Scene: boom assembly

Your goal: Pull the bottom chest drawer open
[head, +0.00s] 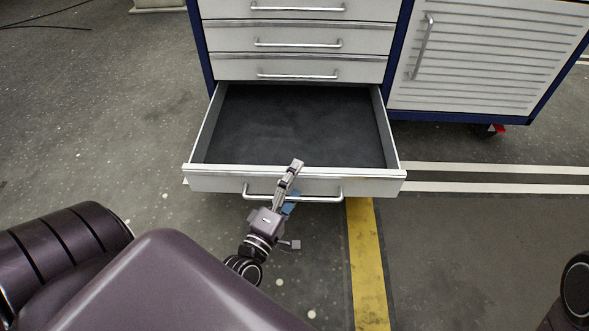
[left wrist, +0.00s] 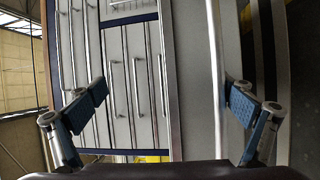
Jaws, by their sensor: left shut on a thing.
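The bottom chest drawer (head: 225,183) is pulled out, with its front well forward of the chest. Its inside is dark and empty. A silver bar handle (head: 325,196) runs along its front. My left gripper (head: 292,185) is at this handle, a little left of the drawer's middle, and is shut on it. One finger reaches up over the drawer's front edge; a blue pad shows just below the handle. In the left wrist view both fingers (left wrist: 168,98) show at either side of the pale drawer front. The exact contact is hard to see. My right gripper is not in view.
Several closed drawers (head: 300,38) with bar handles sit above in the blue-framed chest. A louvred cabinet door (head: 480,60) is at the right, with a red-marked caster (head: 495,130) below. The floor in front is clear, with a yellow stripe (head: 366,260).

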